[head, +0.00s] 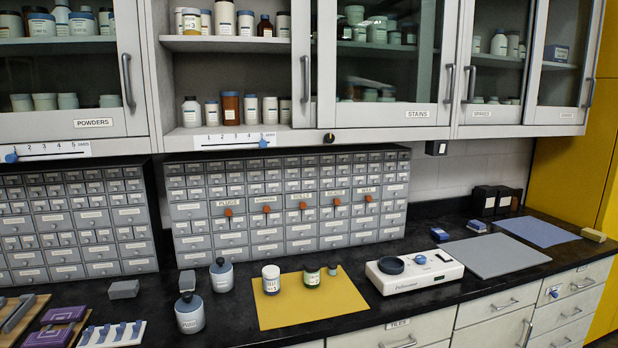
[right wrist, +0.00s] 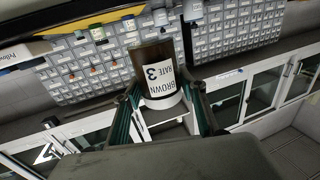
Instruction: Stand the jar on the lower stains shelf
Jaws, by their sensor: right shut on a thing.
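The jar (right wrist: 152,62) shows in the right wrist view, brown with a white label reading "BROWN" and a 3, the print upside down in the picture. My right gripper (right wrist: 161,90) is shut on it, one finger on each side. The head view shows neither gripper nor the held jar. The lower stains shelf (head: 180,134) is in the wall cabinet beside the sliding glass door marked STAINS (head: 417,114). Its left part is open and bears several bottles, among them a brown one (head: 230,109). My left gripper is in neither view.
Above is an upper shelf (head: 230,44) with more jars. A cabinet post (head: 149,80) bounds the opening on the left. Below stand label drawers (head: 285,200). On the black counter are a yellow mat (head: 340,310) with jars, a white scale (head: 430,280) and grey-lidded jars (head: 190,315).

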